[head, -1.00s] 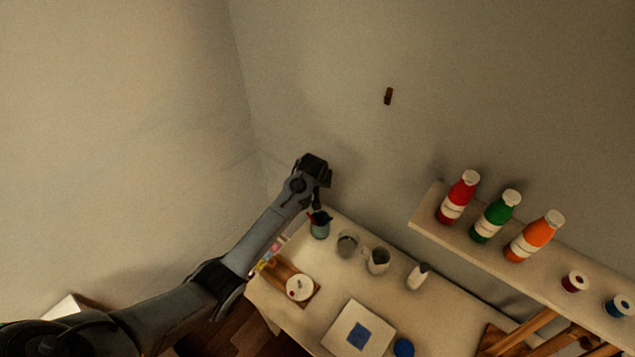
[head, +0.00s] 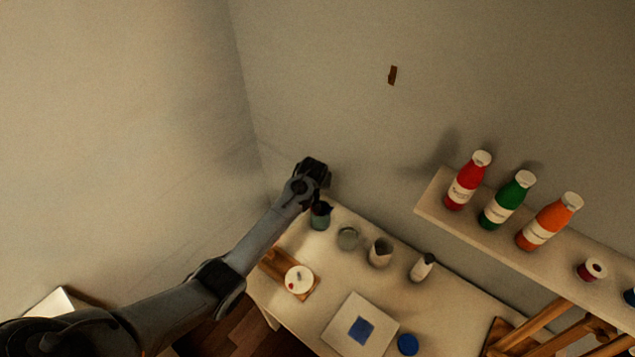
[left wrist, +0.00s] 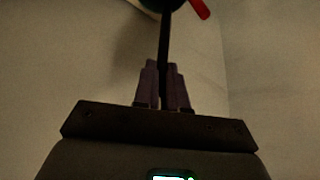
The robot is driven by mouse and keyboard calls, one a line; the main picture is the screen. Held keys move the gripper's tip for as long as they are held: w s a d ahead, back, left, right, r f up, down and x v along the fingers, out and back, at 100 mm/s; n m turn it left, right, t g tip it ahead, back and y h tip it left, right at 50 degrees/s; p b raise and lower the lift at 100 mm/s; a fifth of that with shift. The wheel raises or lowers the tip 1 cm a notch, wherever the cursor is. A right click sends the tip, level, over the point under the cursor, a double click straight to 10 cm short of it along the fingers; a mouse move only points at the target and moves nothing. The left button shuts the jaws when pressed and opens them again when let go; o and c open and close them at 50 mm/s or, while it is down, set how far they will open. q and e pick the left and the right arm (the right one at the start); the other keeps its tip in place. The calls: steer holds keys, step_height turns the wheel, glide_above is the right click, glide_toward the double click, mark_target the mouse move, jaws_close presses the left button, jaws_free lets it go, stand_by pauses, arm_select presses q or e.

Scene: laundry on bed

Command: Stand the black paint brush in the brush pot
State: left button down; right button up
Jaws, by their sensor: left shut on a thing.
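The brush pot (head: 321,219) is a teal cup at the back left corner of the table, with something dark at its mouth. My left gripper (head: 321,199) is just above the pot in the head view. In the left wrist view, its fingers (left wrist: 165,88) are shut on the black paint brush (left wrist: 165,48), a thin dark shaft. The shaft runs up to a dark round shape at the top edge, probably the pot. A red piece (left wrist: 200,8) sticks out beside it. Whether the brush end is inside the pot is hidden. My right gripper is in neither view.
A glass jar (head: 348,238), a cup (head: 380,252) and a small white bottle (head: 422,267) stand right of the pot. A wooden tray (head: 277,263) with a white round item lies in front. A shelf (head: 428,207) holds several paint bottles.

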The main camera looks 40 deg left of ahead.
arm_select(q)
steer(key=shift+f, duration=0.3)
steer(key=c, duration=1.1)
jaws_free()
steer(key=v, duration=1.1)
steer(key=shift+f, duration=0.1)
